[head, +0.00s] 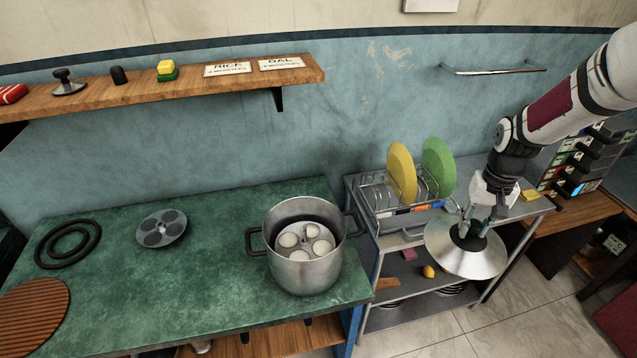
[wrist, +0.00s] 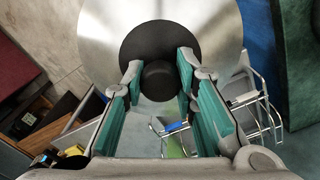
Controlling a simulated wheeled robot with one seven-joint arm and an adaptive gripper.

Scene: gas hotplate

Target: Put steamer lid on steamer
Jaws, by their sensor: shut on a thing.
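The steamer (head: 303,268) is a metal pot with two dark side handles, standing open near the right end of the green counter. Inside it is a rack (head: 304,240) with several round white pieces. The steamer lid (head: 466,255) is a shiny metal disc with a black knob. My gripper (head: 477,215) is shut on the lid's knob and holds the lid in the air, right of the steamer and in front of the dish rack. In the wrist view, the lid (wrist: 215,35) shows beyond the fingers, with the black knob (wrist: 158,80) between them.
A dish rack (head: 405,215) with a yellow plate (head: 401,172) and a green plate (head: 438,165) stands behind the lid. A wooden shelf (head: 190,80) hangs above the green counter (head: 215,280). A round mould tray (head: 162,228) lies left of the steamer, with clear counter between.

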